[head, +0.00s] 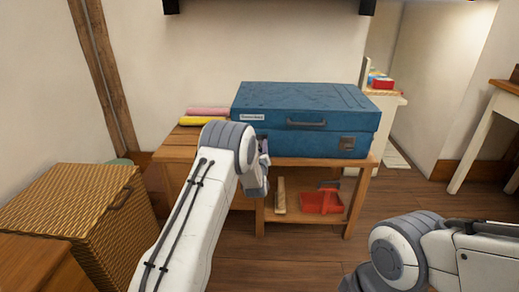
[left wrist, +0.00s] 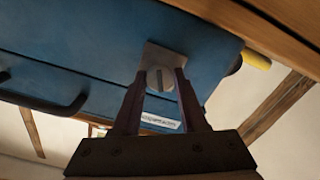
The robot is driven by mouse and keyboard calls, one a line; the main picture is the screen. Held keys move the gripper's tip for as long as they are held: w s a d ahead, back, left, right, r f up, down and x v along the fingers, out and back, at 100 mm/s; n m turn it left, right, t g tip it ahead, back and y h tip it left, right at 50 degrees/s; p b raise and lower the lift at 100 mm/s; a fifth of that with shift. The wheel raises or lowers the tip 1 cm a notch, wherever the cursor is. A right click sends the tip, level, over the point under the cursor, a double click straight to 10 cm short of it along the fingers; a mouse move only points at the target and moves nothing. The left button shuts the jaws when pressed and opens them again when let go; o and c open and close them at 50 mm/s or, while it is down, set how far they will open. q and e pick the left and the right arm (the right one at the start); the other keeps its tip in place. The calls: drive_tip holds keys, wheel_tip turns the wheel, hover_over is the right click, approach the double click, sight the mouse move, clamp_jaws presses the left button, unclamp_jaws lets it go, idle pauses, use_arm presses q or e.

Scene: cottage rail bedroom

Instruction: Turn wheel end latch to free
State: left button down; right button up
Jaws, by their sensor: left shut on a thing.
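A large blue case (head: 305,118) with a white label lies closed on a wooden bench. In the left wrist view, the case's front (left wrist: 100,50) shows a metal latch plate (left wrist: 160,54) with a round grey turn knob (left wrist: 161,78). My left gripper (left wrist: 163,80) is shut on this knob, one dark finger on each side. In the head view, my left gripper (head: 262,170) is at the left end of the case's front, and my arm hides that latch. A second latch (head: 347,143) is at the right end. My right arm is at the lower right; its gripper is out of view.
The bench (head: 368,165) has a lower shelf with a red tray (head: 322,202) and a wooden block (head: 280,198). Pink (head: 209,111) and yellow (head: 193,121) rolls lie left of the case. A wicker hamper (head: 65,200) stands at left.

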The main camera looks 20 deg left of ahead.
use_arm(q)
drive_tip(key=n+b, duration=0.1)
drive_tip(key=n, duration=0.5)
drive_tip(key=shift+f+n+b, duration=0.1)
drive_tip(key=shift+n+b, duration=0.2)
drive_tip(key=shift+b, duration=0.1)
drive_tip(key=n+b, duration=0.2)
drive_tip(key=n, duration=0.4)
drive_tip(key=shift+n, duration=0.3)
drive_tip(key=shift+c, duration=2.2)
unclamp_jaws()
drive_tip(key=shift+s, duration=0.1)
drive_tip(key=p+v, duration=0.3)
drive_tip(key=v, duration=0.7)
drive_tip(key=shift+d, duration=0.15)
drive_tip(key=shift+s, duration=0.15)
